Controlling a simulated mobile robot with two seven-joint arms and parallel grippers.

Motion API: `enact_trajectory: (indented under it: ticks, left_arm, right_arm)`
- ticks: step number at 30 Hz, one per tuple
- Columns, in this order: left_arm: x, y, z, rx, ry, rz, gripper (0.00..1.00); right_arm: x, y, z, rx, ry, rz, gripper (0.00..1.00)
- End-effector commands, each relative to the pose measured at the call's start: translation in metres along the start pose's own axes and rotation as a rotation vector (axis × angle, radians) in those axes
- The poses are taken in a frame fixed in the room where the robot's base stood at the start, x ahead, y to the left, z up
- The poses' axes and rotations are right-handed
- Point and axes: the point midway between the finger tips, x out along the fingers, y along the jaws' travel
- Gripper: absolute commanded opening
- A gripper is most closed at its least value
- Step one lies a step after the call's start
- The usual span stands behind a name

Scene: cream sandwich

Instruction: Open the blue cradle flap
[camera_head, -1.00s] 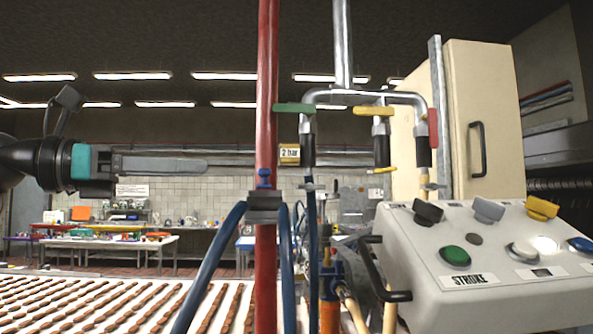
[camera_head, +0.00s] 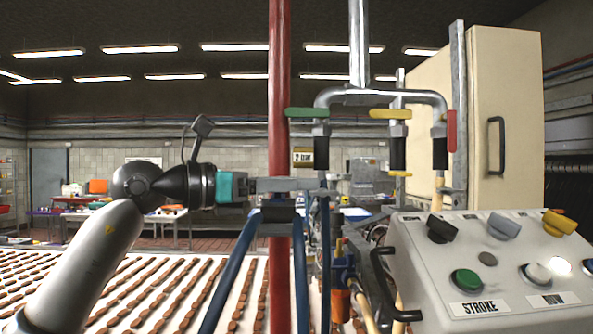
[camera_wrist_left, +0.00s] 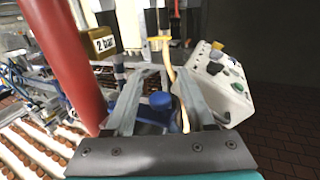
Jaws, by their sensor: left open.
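My left gripper (camera_head: 322,186) reaches in from the left, its grey fingers pointing right across the red upright pipe (camera_head: 280,90). In the left wrist view the fingers (camera_wrist_left: 160,74) are apart, with a round blue knob (camera_wrist_left: 160,100) seen between them and nothing gripped. The red pipe (camera_wrist_left: 65,55) stands to the left of the fingers there. A dark bracket (camera_head: 279,212) on the pipe sits just below the fingers, with blue hoses at it. I cannot make out for sure which blue part is the cradle flap, nor whether the fingers touch anything. My right gripper does not show.
A control box (camera_head: 490,262) with buttons and switches stands at the right. Grey pipework with green (camera_head: 307,113), yellow (camera_head: 391,114) and red (camera_head: 452,131) levers hangs above the fingertips. A conveyor with rows of brown pieces (camera_head: 150,280) runs below.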

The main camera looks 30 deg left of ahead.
Motion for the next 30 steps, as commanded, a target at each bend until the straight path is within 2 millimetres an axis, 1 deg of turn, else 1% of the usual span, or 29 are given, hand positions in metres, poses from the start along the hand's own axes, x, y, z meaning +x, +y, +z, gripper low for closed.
enact_trajectory:
  ticks: [3,11,25,26,30]
  left_arm:
    - [0.0057,-0.0002,0.0006,0.0,-0.001,-0.001,0.55]
    - [0.0066,0.0,-0.0005,-0.001,0.0,0.0,0.55]
    - [0.0063,0.0001,-0.0006,-0.001,0.001,0.0,0.03]
    - [0.0063,0.0001,-0.0006,-0.001,0.001,0.0,0.0]
    - [0.0063,0.0001,-0.0006,-0.001,0.001,0.0,0.0]
  right_arm:
    - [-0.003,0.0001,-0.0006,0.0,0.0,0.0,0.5]
    - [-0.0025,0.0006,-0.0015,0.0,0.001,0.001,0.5]
    - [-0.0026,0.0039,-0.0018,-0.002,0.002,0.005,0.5]
    - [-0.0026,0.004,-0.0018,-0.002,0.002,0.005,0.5]
    - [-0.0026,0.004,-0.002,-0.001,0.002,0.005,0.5]
